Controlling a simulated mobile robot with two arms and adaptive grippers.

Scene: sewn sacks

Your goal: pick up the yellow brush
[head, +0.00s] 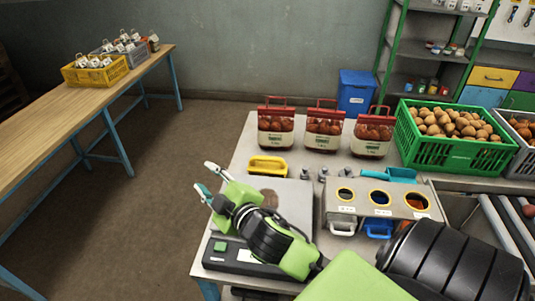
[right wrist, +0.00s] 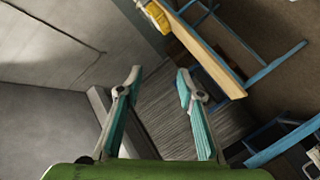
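The yellow brush (head: 268,166) lies on the grey work table (head: 242,150), behind the scale with the metal plate (head: 296,200). My right gripper (head: 207,179) is in front and to the left of the brush in the head view, near the table's left edge. Its two fingers are apart with nothing between them. The right wrist view also shows this gripper (right wrist: 158,76) open and empty; I cannot make out the brush there. My left gripper is not in view.
Three sacks (head: 323,128) stand behind the brush. Small metal weights (head: 306,173), a blue scoop (head: 401,175) and a stand with round holes (head: 345,209) are to its right. A green crate (head: 449,152) is at the right. Floor lies left of the table.

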